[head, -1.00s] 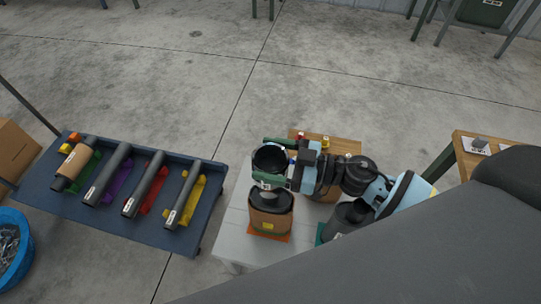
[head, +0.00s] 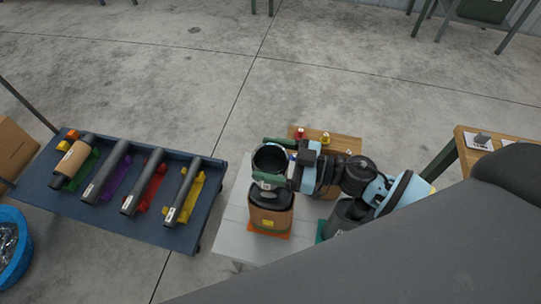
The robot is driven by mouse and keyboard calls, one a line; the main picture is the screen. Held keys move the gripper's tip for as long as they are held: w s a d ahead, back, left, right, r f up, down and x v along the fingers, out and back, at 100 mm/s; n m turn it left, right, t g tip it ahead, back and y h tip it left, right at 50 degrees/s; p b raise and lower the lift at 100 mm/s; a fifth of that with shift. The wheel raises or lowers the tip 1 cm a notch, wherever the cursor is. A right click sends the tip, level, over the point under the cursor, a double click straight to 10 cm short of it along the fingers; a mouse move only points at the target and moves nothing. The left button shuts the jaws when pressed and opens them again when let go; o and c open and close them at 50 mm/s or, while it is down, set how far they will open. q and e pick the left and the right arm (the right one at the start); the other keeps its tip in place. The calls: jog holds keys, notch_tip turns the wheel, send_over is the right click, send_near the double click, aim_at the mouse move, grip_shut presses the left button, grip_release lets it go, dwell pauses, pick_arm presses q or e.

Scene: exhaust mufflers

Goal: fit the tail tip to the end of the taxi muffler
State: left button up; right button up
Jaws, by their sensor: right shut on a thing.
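My right gripper (head: 271,163) is shut on a dark round tube piece, which looks like the tail tip (head: 270,158); its open end faces up. Just below it in the picture stands a muffler (head: 270,213) with a brown wrapped body, a black top and a yellow label, on an orange mat. I cannot read the label or tell whether this is the taxi muffler. The tip overlaps the muffler's far top edge in the picture; I cannot tell whether they touch. My left gripper is not in view.
A grey table (head: 234,230) carries the muffler; a dark cylinder (head: 345,215) on a green mat stands to its right. A wooden board (head: 345,146) with small red and yellow pieces lies behind. A blue cart (head: 212,190) on the left holds several pipes on coloured cradles.

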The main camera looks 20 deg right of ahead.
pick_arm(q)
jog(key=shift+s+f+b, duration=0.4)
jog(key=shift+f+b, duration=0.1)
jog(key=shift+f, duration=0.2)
pick_arm(e)
jog(key=shift+f, duration=1.05)
jog(key=o, duration=1.1)
jog(key=shift+c, duration=0.2)
jog(key=shift+s+d+f, duration=0.1)
jog(key=shift+s+d, duration=0.1)
jog(key=shift+d, duration=0.1)
pick_arm(q)
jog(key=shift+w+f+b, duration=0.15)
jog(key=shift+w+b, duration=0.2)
jog(key=shift+b, duration=0.05)
pick_arm(e)
jog(key=v, duration=0.7)
jog(key=shift+s, duration=0.1)
